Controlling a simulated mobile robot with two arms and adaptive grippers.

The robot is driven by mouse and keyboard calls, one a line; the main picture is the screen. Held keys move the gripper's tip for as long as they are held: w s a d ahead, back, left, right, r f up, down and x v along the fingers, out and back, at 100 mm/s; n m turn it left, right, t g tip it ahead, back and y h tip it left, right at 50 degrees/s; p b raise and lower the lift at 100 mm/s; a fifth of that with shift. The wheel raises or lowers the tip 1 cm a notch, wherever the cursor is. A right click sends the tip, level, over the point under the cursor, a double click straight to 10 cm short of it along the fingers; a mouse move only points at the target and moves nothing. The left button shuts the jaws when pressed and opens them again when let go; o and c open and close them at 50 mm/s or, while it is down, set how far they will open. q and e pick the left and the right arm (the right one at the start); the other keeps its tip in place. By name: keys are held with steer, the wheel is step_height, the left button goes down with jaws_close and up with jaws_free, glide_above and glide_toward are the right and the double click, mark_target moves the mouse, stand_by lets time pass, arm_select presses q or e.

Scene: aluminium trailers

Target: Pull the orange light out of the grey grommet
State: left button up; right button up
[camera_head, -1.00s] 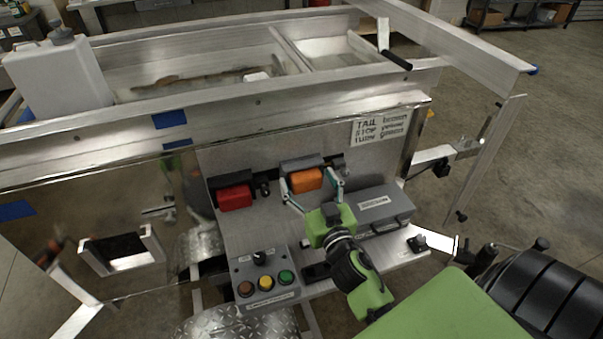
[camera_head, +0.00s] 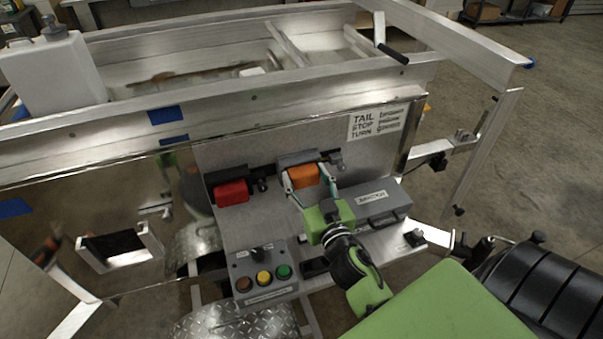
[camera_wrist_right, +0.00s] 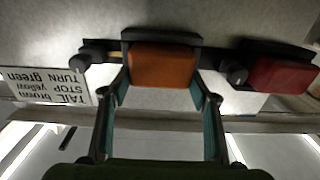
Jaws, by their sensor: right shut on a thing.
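The orange light (camera_head: 304,174) is a rounded block in front of a dark grey grommet (camera_head: 298,158) on the metal panel. My right gripper (camera_head: 306,186) has its two fingers on either side of the orange light and is shut on it. In the right wrist view the orange light (camera_wrist_right: 163,67) sits between the fingertips, with the dark grommet (camera_wrist_right: 160,36) along its edge. I cannot tell whether light and grommet are apart. My left gripper is not in view.
A red light (camera_head: 232,192) in its own dark mount is to the left. A grey box (camera_head: 376,200) is close to the right of my gripper. A button box (camera_head: 262,272) stands in front. A wiring sign (camera_head: 377,121) hangs above right.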

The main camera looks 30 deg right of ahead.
steer(key=shift+v, duration=1.85)
steer(key=shift+s, duration=0.2)
steer(key=b+v, duration=0.1)
steer(key=v, duration=0.5)
steer(key=shift+a, duration=0.1)
